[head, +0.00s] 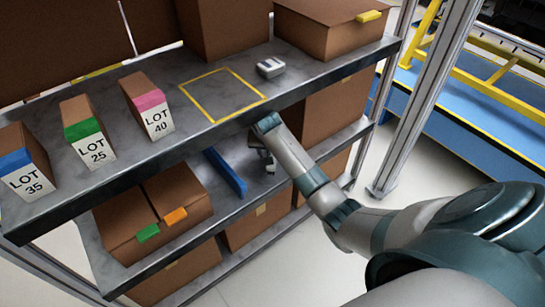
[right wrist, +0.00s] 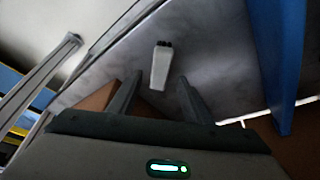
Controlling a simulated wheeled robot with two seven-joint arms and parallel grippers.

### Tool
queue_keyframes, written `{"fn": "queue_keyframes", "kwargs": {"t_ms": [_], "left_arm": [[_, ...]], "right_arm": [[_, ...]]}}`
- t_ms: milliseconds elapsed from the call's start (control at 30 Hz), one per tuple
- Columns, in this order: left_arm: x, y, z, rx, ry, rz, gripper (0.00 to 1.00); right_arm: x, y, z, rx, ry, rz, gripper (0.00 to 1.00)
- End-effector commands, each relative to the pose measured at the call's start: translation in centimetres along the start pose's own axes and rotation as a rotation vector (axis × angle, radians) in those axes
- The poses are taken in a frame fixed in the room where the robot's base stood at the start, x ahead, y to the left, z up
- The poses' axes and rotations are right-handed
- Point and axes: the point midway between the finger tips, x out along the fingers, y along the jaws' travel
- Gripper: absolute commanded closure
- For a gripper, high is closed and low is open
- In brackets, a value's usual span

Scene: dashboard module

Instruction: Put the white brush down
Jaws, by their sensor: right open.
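The white brush (right wrist: 160,66), with dark bristles at its far end, lies on the grey lower shelf (right wrist: 215,60) in the right wrist view. My right gripper (right wrist: 160,80) is open, with one finger on each side of the brush's near end. The fingers do not appear to touch it. In the head view my right gripper (head: 264,155) reaches in under the upper shelf's front edge, and the brush is hard to make out there. My left gripper is out of view.
A blue bar (head: 226,172) lies on the lower shelf left of my gripper. Cartons (head: 178,195) stand further left. The upper shelf (head: 190,135) overhangs my gripper and holds LOT boxes (head: 150,110), a yellow-outlined square and a small whitish object (head: 270,67).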

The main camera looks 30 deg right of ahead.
Motion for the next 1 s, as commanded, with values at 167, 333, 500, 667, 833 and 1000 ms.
{"fn": "queue_keyframes", "kwargs": {"t_ms": [167,333,500,667,833,1000], "left_arm": [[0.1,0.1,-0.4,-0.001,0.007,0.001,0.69],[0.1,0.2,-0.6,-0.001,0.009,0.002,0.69],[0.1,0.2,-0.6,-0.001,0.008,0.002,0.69],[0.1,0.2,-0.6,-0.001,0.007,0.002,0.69],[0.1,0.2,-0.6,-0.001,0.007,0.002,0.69],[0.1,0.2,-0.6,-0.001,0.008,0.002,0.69]], "right_arm": [[-0.5,0.0,0.0,0.000,0.000,-0.001,0.55],[-0.5,0.0,0.0,0.000,0.000,-0.001,0.55],[-0.5,0.0,0.0,0.000,0.000,-0.001,0.55],[-0.5,0.0,0.0,0.000,0.001,-0.001,0.55],[-0.5,0.0,0.0,-0.001,0.000,-0.002,0.55],[-0.2,0.2,1.5,-0.029,-0.004,-0.005,0.55]]}}
